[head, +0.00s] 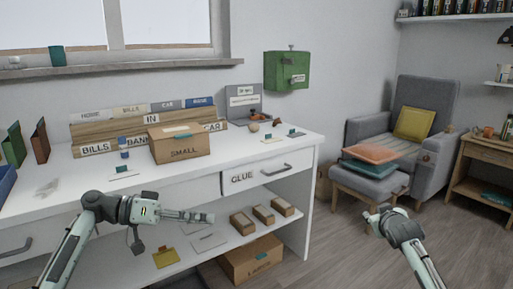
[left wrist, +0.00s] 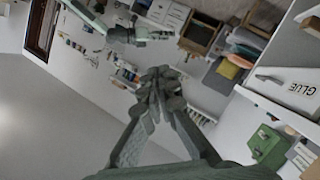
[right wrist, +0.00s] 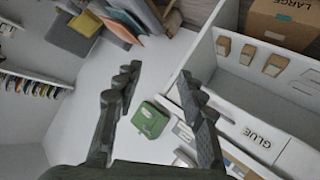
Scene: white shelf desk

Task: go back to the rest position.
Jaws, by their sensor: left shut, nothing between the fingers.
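My left gripper (head: 211,217) is in front of the white desk, pointing right in the head view. Its fingers are closed together with nothing between them, as the left wrist view (left wrist: 158,80) shows. My right gripper (head: 370,217) is over the floor to the right of the desk, small and partly hidden by its own wrist in the head view. In the right wrist view (right wrist: 158,82) its fingers stand apart and hold nothing. Both grippers look clear of the furniture.
The white desk (head: 290,140) bears a box marked SMALL (head: 180,145). Its GLUE drawer (head: 256,177) looks closed. The lower shelf bears small boxes (head: 263,214). A LARGE box (head: 252,259) is below. A grey armchair (head: 435,125) and footstool (head: 370,182) stand right; floor between is clear.

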